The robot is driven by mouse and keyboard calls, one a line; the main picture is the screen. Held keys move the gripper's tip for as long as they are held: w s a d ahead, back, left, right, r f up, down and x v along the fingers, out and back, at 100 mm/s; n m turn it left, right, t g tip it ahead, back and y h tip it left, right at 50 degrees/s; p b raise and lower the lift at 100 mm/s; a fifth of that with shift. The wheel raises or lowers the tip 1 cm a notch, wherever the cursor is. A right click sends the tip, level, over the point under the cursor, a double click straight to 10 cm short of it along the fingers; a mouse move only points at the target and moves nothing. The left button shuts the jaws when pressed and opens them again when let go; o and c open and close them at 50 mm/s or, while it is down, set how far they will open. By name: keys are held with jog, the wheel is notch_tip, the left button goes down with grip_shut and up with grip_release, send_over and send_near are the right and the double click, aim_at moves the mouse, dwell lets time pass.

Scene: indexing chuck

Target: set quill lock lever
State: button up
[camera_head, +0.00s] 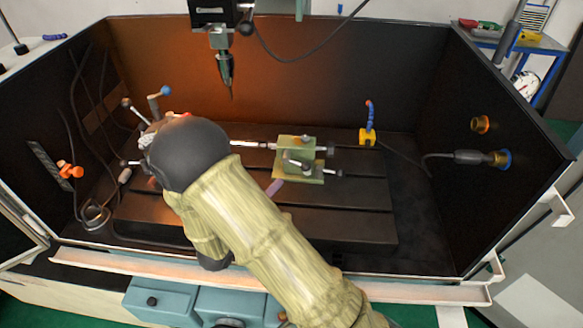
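My sleeved arm reaches in from the lower right, and its dark rounded wrist end covers the left part of the machine bed. My gripper is hidden behind it, so I cannot see its fingers or what they touch. Partly hidden behind the wrist is a device, likely the indexing chuck (152,128). I cannot tell which one is the quill lock lever. The machine's spindle head (221,40) hangs above with a pointed tool.
A green fixture (300,163) sits on the slotted bed (340,222), right of my wrist. A blue-and-orange hose (370,118) stands behind it. Dark walls (420,90) enclose the bed. An orange fitting (70,170) is on the left wall. The bed's right side is clear.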

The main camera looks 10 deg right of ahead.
jog(key=p+x, duration=0.1)
jog(key=x, duration=0.7)
jog(key=shift+d, duration=0.3)
jog(key=shift+w+d, duration=0.2)
jog(key=shift+w, duration=0.2)
jog(key=shift+c, duration=0.4)
grip_shut()
